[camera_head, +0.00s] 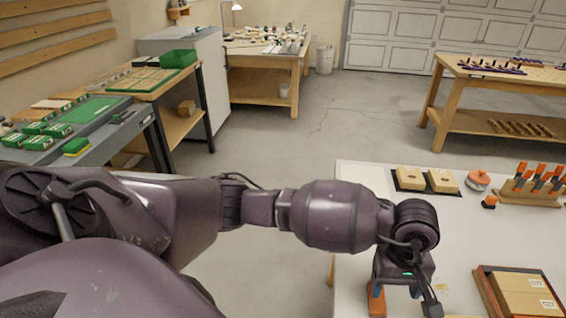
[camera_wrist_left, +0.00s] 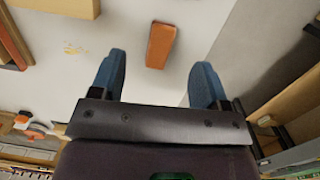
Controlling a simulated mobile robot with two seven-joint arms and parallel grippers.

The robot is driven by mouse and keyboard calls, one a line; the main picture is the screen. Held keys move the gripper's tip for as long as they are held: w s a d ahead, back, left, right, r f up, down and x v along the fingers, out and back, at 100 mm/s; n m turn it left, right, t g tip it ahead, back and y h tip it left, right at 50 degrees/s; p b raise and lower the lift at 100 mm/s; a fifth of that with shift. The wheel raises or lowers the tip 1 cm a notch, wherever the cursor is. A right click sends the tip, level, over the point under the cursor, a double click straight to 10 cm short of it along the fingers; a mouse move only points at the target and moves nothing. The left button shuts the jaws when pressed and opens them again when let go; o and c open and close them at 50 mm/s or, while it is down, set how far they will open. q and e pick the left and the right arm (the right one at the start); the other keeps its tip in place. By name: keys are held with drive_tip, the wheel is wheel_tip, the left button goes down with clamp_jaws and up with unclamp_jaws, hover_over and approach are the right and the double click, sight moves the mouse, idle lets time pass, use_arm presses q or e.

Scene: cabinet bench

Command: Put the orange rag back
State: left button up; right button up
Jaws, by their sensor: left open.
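A small orange folded piece, seemingly the orange rag (camera_head: 376,301), lies on the white bench top near its left edge. In the wrist view the rag (camera_wrist_left: 161,45) shows as a long orange block shape beyond the fingertips, roughly centred between them. My left gripper (camera_head: 404,298) hangs low over the bench and hides part of the rag in the head view. In the wrist view its blue fingers (camera_wrist_left: 160,66) are spread wide with nothing between them, apart from the rag. My right gripper is not in view.
The white bench (camera_head: 350,215) holds two pale blocks on a dark mat (camera_head: 425,191), a round orange-topped item (camera_head: 478,180), an orange-handled tool rack (camera_head: 530,190) and a wooden box (camera_head: 522,294). The bench middle is mostly clear. Open floor lies left of it.

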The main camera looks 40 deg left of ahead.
use_arm(q)
drive_tip(key=s+d+r+n+g+h, duration=0.1)
drive_tip(key=s+d+r+n+h, duration=0.1)
drive_tip(key=s+d+n+h, duration=0.45)
drive_tip(key=s+d+r+n+h, duration=0.2)
drive_tip(key=d+r+n+h, duration=0.1)
drive_tip(key=n+h, duration=0.65)
drive_tip(key=w+a+f+n+t+y, duration=0.1)
drive_tip(key=w+a+n+t, duration=0.3)
drive_tip(key=n+t, duration=0.55)
drive_tip(key=w+a+f+n+t+y, duration=0.1)
drive_tip(key=a+n+t, duration=0.55)
drive_tip(key=n, duration=0.65)
drive_tip(key=a+f+n+t+y, duration=0.3)
drive_tip(key=a+f+n+y, duration=0.3)
drive_tip(key=a+n+y, duration=0.45)
drive_tip(key=s+a+f+n+g+y, duration=0.4)
drive_tip(key=s+a+f+n+g, duration=0.2)
drive_tip(key=s+f+n, duration=0.7)
drive_tip(key=shift+a+f+n+y, duration=0.25)
drive_tip(key=shift+a+n+y, duration=0.1)
drive_tip(key=shift+a+n, duration=0.7)
drive_tip(key=shift+a, duration=0.1)
